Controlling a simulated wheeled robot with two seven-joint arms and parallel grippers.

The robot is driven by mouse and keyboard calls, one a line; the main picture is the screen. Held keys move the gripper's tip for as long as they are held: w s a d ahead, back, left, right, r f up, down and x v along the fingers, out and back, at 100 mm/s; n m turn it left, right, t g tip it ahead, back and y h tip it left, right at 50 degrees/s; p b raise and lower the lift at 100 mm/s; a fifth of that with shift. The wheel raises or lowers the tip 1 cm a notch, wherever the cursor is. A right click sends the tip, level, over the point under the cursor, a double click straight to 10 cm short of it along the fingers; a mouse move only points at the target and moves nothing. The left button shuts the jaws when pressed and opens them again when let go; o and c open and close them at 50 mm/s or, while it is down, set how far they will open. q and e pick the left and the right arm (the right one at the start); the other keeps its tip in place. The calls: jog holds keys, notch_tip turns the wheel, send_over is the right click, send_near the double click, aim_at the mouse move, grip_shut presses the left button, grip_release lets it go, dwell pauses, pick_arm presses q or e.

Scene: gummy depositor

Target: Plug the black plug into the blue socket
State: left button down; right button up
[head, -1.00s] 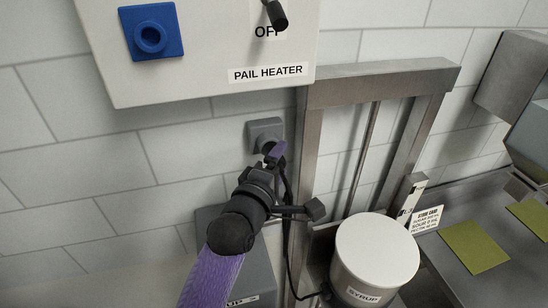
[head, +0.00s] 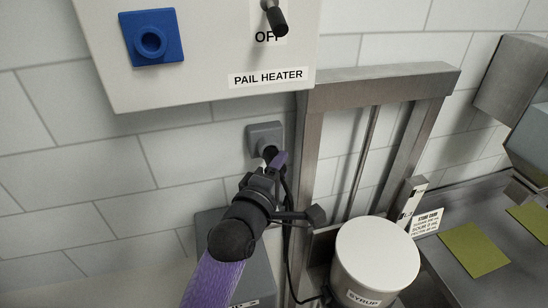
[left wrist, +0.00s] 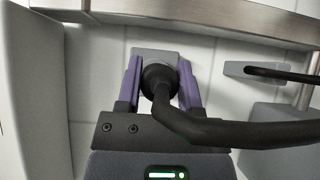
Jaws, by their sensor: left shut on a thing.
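The blue socket (head: 151,38) is on the front of the white heater box, at the upper left of the head view, with nothing in it. The black plug (head: 269,152) is at a grey wall holder (head: 264,134) below the box. My left gripper (head: 277,162) is shut on the plug. In the left wrist view the plug (left wrist: 158,79) sits between the two purple fingers (left wrist: 160,85), its thick black cable bending to the right. The plug's front end is against the grey holder (left wrist: 155,54) or very near it; the contact is hidden. My right gripper is not seen.
The white PAIL HEATER box (head: 208,80) has a black switch (head: 275,18) by the word OFF. A steel frame (head: 383,83) and a white-lidded SYRUP pail (head: 377,252) stand to the right. The black cable (head: 287,245) hangs down beside the frame.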

pick_arm(q)
jog(key=s+p, duration=0.1)
jog(key=s+d+p, duration=0.1)
jog(key=s, duration=0.1)
jog(key=shift+r, duration=0.1)
dwell(0.3)
